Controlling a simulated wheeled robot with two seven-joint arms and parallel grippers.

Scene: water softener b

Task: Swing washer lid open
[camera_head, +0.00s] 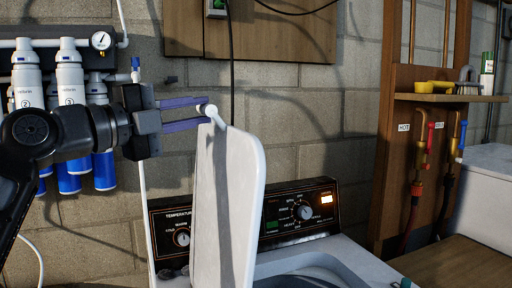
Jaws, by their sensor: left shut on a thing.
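The white washer lid (230,200) stands nearly upright above the washer (330,258), in front of its black control panel (300,212). Part of the open tub shows at the bottom edge. My left gripper (206,112) reaches in from the left. Its two purple fingers are shut at the lid's top left corner, on a small white rounded piece there. The lid hides the middle of the control panel. My right gripper is not in view.
Water filters (70,95) with blue lower parts hang on the block wall at the left, behind my left arm. A wooden shelf (450,98) with pipes and valves stands at the right. A wooden surface (460,265) lies at the lower right.

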